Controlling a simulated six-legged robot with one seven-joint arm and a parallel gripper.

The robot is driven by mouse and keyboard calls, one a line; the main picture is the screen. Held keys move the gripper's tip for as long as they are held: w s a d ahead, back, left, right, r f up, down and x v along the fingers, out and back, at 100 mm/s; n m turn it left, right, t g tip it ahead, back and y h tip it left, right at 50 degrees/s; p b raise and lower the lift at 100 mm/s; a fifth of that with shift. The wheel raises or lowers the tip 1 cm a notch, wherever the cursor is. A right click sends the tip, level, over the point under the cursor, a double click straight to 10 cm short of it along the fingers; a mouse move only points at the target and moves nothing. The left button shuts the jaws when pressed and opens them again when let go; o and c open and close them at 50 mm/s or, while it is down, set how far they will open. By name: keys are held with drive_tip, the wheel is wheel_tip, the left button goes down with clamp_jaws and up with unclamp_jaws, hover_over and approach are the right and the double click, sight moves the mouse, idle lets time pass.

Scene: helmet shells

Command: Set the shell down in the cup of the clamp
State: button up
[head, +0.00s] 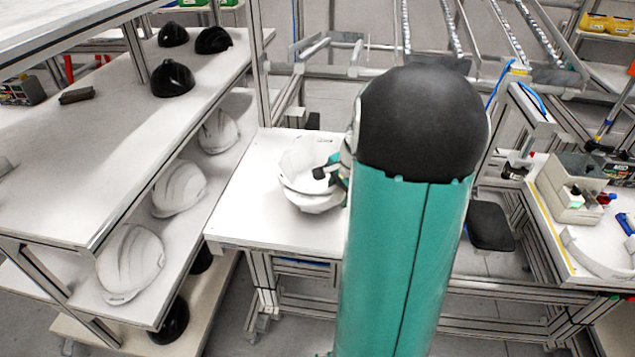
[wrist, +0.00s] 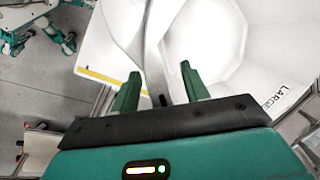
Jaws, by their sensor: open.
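A white shell (head: 300,158) sits on a white rounded base, which looks like the clamp's cup (head: 316,203), on the white table. My arm hides their right side, and I cannot tell exactly how they meet. In the wrist view the pale, faceted shell (wrist: 205,45) fills the upper middle, with its curved wall running between my fingers. My gripper (wrist: 161,88) is open, one green finger on each side of that wall. I cannot tell whether either finger touches it. In the head view my gripper (head: 332,172) is at the shell's right edge, partly hidden.
The white table (head: 260,215) has free room left of and in front of the shell; "LARGE" is printed on a surface beside it in the wrist view. A rack (head: 75,165) at left holds black shells (head: 172,78) above and white shells (head: 130,262) below. A cluttered bench (head: 570,250) stands right.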

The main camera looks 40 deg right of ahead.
clamp_jaws()
drive_tip(key=shift+r, duration=0.1)
